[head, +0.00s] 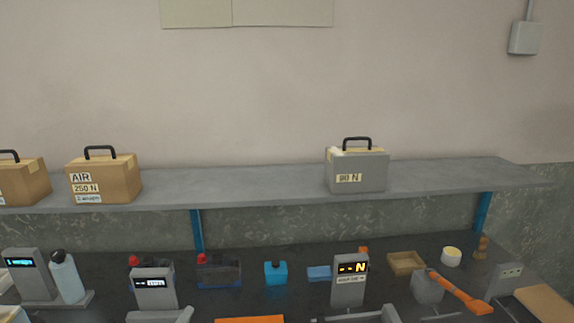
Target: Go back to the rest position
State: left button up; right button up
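Neither of my grippers shows in the head view. The view looks at a wall, a grey shelf (250,186) and the back part of a dark workbench (225,304) below it. On the shelf, a brown box (103,180) with a black handle is labelled "AIR 250 N". A second brown box (22,182) is cut off by the left edge. A grey box (358,171) with a black handle, labelled "80 N", stands right of the middle.
The bench holds grey display units (154,289) (349,281) (30,275), a pale blue bottle (67,277), a dark battery-like block (218,270), a blue container (275,273), a wooden tray (405,263) and an orange-handled tool (460,293). The shelf's middle is clear.

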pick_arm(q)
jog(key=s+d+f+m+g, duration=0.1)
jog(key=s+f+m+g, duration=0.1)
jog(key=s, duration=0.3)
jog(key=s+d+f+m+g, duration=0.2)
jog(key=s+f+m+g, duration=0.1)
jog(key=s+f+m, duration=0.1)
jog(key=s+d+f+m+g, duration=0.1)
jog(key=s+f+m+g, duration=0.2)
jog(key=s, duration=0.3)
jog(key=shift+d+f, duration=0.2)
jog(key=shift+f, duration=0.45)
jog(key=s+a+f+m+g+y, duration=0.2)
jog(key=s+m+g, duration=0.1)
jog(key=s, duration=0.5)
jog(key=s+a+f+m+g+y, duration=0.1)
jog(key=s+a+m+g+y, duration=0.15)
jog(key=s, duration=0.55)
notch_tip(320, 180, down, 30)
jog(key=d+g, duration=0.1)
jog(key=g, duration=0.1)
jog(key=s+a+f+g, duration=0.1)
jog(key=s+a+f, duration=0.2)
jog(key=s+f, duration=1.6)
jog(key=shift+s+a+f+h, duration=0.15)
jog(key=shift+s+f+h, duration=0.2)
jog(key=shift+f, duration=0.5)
